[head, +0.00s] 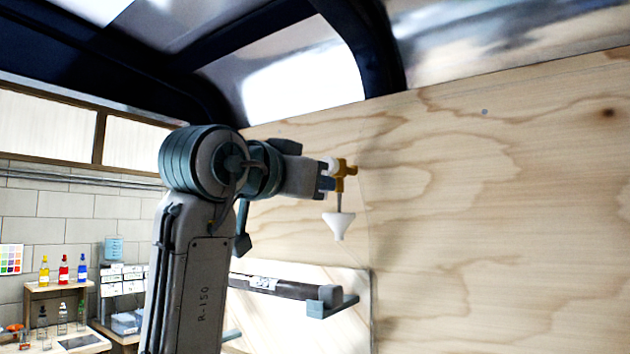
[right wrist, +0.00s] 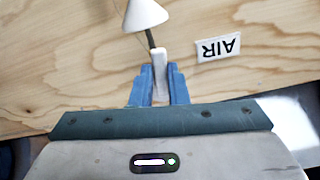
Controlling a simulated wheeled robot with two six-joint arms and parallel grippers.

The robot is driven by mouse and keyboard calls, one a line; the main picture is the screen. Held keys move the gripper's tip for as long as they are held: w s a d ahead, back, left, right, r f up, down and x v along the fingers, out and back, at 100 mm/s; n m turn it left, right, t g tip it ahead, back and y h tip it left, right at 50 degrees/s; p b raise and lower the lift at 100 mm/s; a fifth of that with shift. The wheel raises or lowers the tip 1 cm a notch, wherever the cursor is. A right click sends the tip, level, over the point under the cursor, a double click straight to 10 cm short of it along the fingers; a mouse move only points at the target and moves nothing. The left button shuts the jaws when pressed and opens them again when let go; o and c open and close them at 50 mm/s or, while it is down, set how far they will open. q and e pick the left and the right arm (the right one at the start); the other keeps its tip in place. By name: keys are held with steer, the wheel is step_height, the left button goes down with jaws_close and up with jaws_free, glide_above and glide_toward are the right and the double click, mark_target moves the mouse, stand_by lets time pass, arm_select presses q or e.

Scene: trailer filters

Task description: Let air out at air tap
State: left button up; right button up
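The air tap (head: 350,168) is a small brass fitting on the plywood wall, with a white lever (right wrist: 159,66). A thin stem runs down from it to a white funnel-shaped piece (head: 339,226), which also shows at the top of the right wrist view (right wrist: 145,14). My right gripper (head: 326,183) is at the tap. In the right wrist view its blue fingers (right wrist: 159,85) lie close on both sides of the white lever, with no clear gap. A white AIR label (right wrist: 218,47) is beside the tap, upside down in that view. My left gripper is not in view.
A dark tube (head: 285,287) rests on grey brackets below the tap. At the lower left, a wooden shelf (head: 60,286) holds yellow, red and blue bottles. The plywood wall (head: 500,210) right of the tap is clear. A dark frame (head: 355,40) runs overhead.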

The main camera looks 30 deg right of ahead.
jaws_close()
steer(key=shift+w+a+r+m, duration=0.15)
steer(key=shift+w+r+m, duration=0.25)
steer(key=shift+m, duration=2.25)
steer(key=shift+w+a+r+m, duration=0.15)
steer(key=shift+w+r+m, duration=0.3)
steer(key=shift+m, duration=2.15)
steer(key=shift+w+a+r+m, duration=0.2)
steer(key=shift+r+m, duration=0.35)
steer(key=shift+m, duration=2.1)
steer(key=o, duration=0.6)
jaws_free()
steer(key=shift+d, duration=0.1)
steer(key=shift+o, duration=0.2)
